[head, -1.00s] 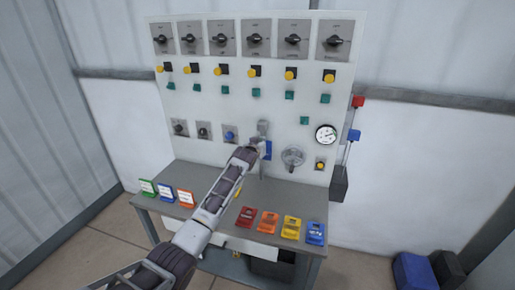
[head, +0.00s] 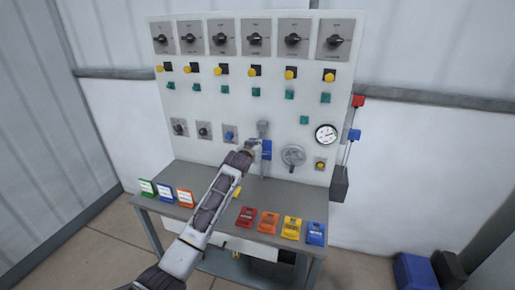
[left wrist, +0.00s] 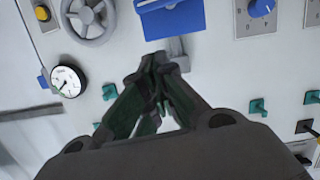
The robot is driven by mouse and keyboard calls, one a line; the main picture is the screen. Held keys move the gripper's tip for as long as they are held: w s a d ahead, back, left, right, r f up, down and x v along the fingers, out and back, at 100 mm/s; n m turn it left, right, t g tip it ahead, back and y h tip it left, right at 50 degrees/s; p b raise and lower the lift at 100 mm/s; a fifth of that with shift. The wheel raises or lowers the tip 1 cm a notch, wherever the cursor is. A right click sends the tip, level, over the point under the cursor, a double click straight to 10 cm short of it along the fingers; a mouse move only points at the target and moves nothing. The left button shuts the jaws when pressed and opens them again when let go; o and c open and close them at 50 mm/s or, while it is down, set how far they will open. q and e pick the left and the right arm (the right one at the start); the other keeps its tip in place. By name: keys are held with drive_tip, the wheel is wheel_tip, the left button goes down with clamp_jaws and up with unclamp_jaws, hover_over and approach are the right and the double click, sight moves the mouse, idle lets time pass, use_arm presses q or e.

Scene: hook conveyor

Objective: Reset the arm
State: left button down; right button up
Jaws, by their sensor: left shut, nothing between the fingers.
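My left arm reaches up from the bottom of the head view to the white control panel (head: 215,105). My left gripper (left wrist: 157,66) is shut and empty, its dark green fingertips together in the left wrist view. In the head view the gripper (head: 252,147) is small and partly hidden by my wrist. It is close to a grey lever fitting (head: 263,129) with a blue part (head: 266,149). The left wrist view shows the blue part (left wrist: 172,20) just beyond the fingertips, with the grey fitting (left wrist: 178,52) beside them. I cannot tell whether they touch. My right gripper is not in view.
A handwheel (head: 293,156) and a gauge (head: 326,134) are right of the gripper. A rotary knob with a blue handle (head: 230,135) is left of it. The grey table (head: 205,207) below holds several coloured blocks and cards. A red-and-blue lever assembly (head: 354,134) stands at the panel's right edge.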

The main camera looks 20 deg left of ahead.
use_arm(q)
drive_tip(key=shift+s, duration=0.25)
idle(0.3)
